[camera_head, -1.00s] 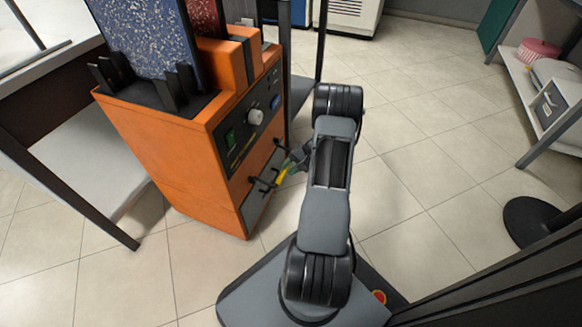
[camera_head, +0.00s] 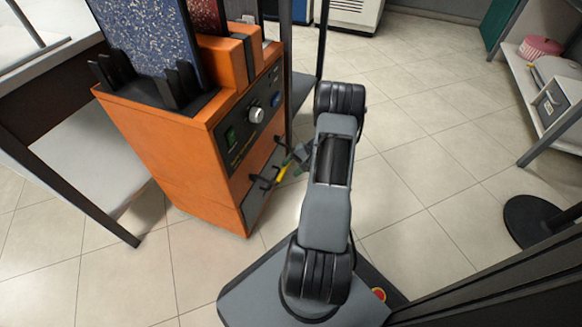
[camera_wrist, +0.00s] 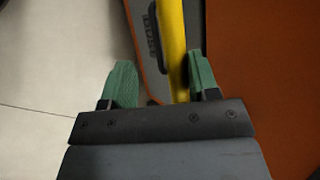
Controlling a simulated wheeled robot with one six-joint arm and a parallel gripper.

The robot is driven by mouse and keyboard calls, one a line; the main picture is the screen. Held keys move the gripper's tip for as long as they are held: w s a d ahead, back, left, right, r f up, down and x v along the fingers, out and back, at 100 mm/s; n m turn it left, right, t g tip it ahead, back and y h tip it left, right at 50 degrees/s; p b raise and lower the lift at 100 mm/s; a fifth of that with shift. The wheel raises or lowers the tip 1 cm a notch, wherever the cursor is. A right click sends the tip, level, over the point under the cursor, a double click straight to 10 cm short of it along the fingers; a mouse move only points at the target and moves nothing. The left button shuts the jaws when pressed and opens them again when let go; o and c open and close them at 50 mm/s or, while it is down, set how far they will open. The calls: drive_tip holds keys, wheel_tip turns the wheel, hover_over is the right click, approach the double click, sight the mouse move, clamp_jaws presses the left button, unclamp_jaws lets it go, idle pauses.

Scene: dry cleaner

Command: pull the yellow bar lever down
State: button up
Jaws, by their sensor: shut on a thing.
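The yellow bar lever (camera_head: 282,173) sits on the dark panel low on the front of an orange machine (camera_head: 170,150). In the wrist view the yellow bar (camera_wrist: 172,45) runs from the top edge down between my green fingers, close against the right one. My gripper (camera_wrist: 161,82) is shut on the bar, though a gap shows beside the left finger. In the head view my gripper (camera_head: 291,164) is small and partly hidden by my arm. The lever's far end is out of the wrist view.
Dark hooks (camera_head: 264,181) stand out beside the lever. A grey table (camera_head: 85,165) is left of the machine, and a shelf (camera_head: 545,100) with a pink round item (camera_head: 541,46) is at the right. The tiled floor (camera_head: 430,150) between is clear.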

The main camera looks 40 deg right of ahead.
drive_tip(key=p+v, duration=0.4)
drive_tip(key=v, duration=0.9)
drive_tip(key=shift+r, duration=0.1)
